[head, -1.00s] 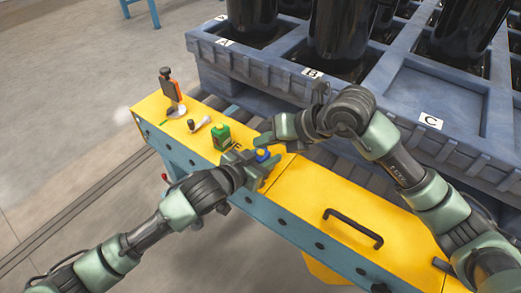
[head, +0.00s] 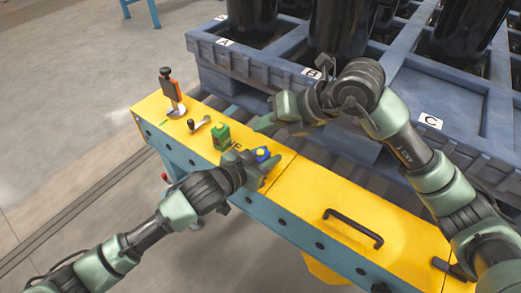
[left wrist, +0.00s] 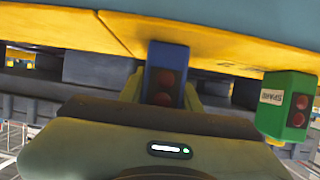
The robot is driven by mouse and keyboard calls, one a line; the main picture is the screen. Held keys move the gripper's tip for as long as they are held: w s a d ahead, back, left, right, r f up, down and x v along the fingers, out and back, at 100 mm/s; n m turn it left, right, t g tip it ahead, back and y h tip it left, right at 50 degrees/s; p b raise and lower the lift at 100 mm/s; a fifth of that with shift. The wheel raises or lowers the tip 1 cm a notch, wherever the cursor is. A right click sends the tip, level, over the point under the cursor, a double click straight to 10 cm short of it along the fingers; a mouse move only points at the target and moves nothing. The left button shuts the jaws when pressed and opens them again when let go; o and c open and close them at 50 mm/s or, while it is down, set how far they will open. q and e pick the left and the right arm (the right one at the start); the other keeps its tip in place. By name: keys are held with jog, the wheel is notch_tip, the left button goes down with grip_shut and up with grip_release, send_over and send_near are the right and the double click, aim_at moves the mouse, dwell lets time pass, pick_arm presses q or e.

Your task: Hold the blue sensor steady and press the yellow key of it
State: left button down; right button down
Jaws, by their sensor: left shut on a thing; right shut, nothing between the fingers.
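The blue sensor (head: 262,157) stands on the yellow bench top (head: 311,190), with its yellow key (head: 261,152) on top. My left gripper (head: 258,165) is shut on the blue sensor from the front left. In the left wrist view the blue sensor (left wrist: 166,74) shows between the fingers, with two dark red round spots on its face. My right gripper (head: 262,123) is shut and empty, above the far edge of the bench, behind the sensor and apart from the key.
A green sensor (head: 221,137) stands just left of the blue one. A small lever (head: 200,124) and an orange-and-black device (head: 171,88) are further left. A black handle (head: 353,229) rises at the right. A blue pallet (head: 274,84) stands behind.

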pick_arm(q)
jog(key=c, duration=0.9)
grip_release()
